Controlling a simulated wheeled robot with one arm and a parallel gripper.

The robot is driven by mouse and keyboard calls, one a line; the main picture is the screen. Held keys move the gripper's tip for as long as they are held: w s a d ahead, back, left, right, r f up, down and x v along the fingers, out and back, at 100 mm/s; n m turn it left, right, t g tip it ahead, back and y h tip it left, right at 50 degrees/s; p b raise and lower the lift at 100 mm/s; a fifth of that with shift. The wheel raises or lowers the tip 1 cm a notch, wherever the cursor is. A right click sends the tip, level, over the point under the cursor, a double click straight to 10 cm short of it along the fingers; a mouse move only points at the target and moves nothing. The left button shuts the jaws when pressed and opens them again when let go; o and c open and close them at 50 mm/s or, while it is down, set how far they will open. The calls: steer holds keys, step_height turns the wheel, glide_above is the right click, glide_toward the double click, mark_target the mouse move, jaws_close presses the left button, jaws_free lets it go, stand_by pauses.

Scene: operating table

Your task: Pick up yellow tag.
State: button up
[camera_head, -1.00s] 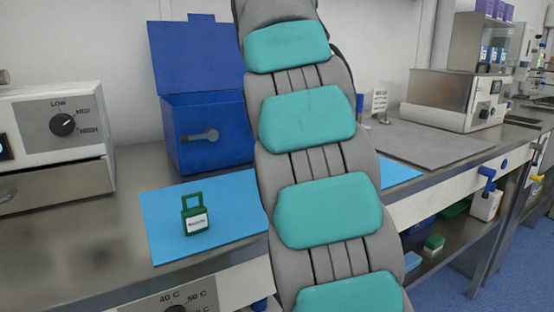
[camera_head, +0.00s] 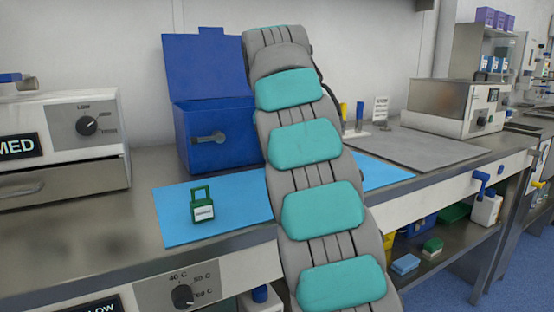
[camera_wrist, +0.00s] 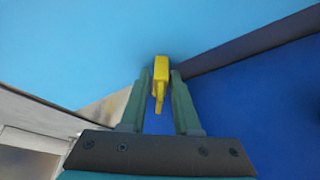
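The yellow tag (camera_wrist: 161,71) shows in the wrist view with a wide head and a thin part pointing back toward the camera. My gripper (camera_wrist: 162,78) has its two green fingers close on either side of the tag's wide head, and appears shut on it. The fingers and tag stand in front of a light blue surface and a dark blue one. In the head view my grey and teal arm rises through the middle, and my gripper and the held tag are not visible there.
A green padlock with a white label (camera_head: 203,206) stands on a light blue mat (camera_head: 238,203). An open blue box (camera_head: 213,137) is behind it. White machines stand left (camera_head: 70,135) and right (camera_head: 462,108). Small yellow upright pieces (camera_head: 360,111) stand behind my arm.

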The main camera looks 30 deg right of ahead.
jaws_close()
steer(key=shift+r, duration=0.15)
stand_by(0.4)
